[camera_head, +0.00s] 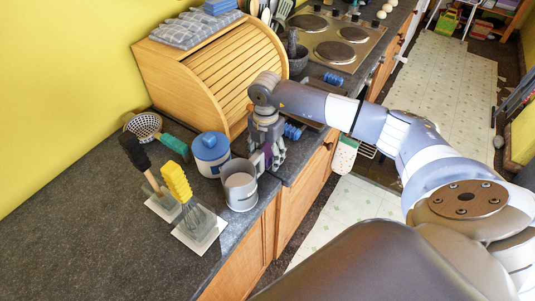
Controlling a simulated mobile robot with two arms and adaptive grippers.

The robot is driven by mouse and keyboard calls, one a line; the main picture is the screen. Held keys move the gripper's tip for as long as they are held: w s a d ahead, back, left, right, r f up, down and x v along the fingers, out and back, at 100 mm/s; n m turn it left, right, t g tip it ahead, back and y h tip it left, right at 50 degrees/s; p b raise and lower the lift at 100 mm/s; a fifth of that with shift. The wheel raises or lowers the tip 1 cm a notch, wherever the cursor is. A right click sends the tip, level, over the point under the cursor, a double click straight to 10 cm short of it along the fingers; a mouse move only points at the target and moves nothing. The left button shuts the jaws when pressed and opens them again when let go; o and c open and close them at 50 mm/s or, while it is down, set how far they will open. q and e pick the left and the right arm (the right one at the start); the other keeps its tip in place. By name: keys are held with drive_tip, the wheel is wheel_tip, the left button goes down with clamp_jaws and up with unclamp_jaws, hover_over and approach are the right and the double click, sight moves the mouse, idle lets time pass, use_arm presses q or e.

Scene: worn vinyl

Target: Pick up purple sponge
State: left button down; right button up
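My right gripper (267,162) points down at the counter's front edge, just right of a grey metal canister. A small purple patch, likely the purple sponge (266,153), shows between its fingers. The fingers hide most of it, and I cannot tell whether they press on it or whether it touches the counter. My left gripper is not in view.
The canister (240,187) stands close left of the gripper, with a blue-lidded white jar (211,154) behind it. A wooden bread box (215,65) is behind. The counter's near left (90,240) is clear.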

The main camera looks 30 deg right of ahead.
drive_tip(key=c, duration=0.9)
drive_tip(key=shift+r, duration=0.15)
drive_tip(key=shift+r+b, duration=1.8)
drive_tip(key=shift+r, duration=7.1)
